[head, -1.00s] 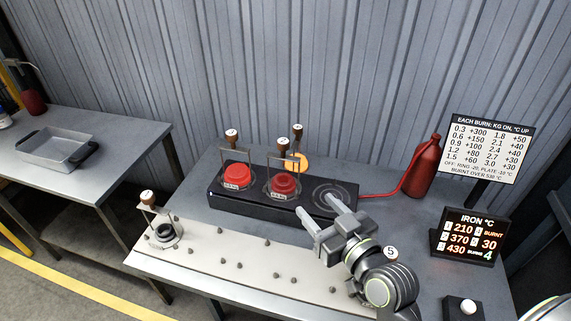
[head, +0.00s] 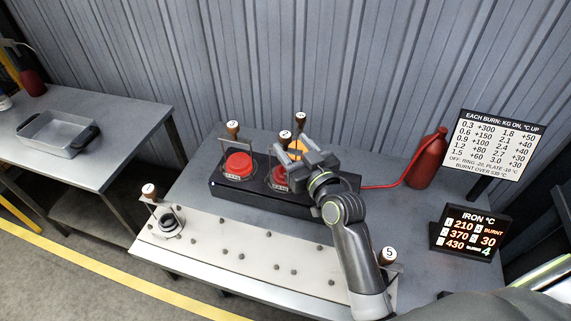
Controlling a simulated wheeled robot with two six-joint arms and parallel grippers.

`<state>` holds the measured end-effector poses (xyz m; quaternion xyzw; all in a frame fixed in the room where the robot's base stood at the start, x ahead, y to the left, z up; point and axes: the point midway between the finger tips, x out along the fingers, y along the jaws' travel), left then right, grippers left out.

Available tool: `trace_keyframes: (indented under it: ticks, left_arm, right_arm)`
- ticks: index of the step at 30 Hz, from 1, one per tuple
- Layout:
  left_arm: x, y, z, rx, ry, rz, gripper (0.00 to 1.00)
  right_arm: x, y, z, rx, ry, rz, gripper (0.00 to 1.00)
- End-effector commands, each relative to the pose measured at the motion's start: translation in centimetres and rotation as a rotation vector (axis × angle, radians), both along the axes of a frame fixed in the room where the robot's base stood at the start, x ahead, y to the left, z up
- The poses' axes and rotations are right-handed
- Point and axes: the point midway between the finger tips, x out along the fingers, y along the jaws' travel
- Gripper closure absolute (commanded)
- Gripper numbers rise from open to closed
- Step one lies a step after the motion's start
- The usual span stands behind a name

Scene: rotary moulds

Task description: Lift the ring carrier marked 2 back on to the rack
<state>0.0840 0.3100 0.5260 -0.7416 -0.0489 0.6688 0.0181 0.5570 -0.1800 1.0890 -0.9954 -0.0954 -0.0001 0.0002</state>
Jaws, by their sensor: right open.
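Several ring carriers with wooden-topped handles stand on the table; most of their digits are too small to read, so I cannot tell surely which is marked 2. One (head: 232,127) stands at the left red-hot plate (head: 238,166), one (head: 285,136) at the middle red plate (head: 279,177), and one (head: 300,118) behind. Another (head: 150,190) stands at the left end of a pale board with dark studs (head: 215,255); the one marked 5 (head: 388,256) is at its right end. My right gripper (head: 299,154) is open above the burner, beside the middle carrier. My left gripper is not in view.
The dark burner block (head: 228,192) sits mid-table; my right arm hides its right plate. A red bottle (head: 427,160) with a red hose, a burn chart (head: 500,145) and an iron display (head: 470,236) stand at the right. A tray (head: 55,136) is on the left bench.

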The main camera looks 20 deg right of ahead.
Motion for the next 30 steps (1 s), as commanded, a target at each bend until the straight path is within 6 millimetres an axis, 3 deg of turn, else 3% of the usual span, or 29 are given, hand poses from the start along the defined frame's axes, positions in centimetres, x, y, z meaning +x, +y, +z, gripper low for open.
trace_keyframes:
  ticks: [4, 8, 21, 30]
  left_arm:
    - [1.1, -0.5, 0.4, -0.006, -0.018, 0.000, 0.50]
    - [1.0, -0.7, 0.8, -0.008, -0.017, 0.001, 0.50]
    - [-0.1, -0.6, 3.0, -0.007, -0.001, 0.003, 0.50]
    - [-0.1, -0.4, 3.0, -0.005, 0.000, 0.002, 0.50]
  right_arm:
    - [0.9, 0.2, 0.0, -0.001, 0.001, 0.000, 0.46]
    - [1.4, 0.3, 0.1, 0.000, 0.000, 0.000, 0.46]
    - [5.8, 1.1, -0.1, 0.000, 0.001, 0.000, 0.46]
    - [6.0, 1.1, -0.2, 0.000, 0.001, -0.001, 0.46]
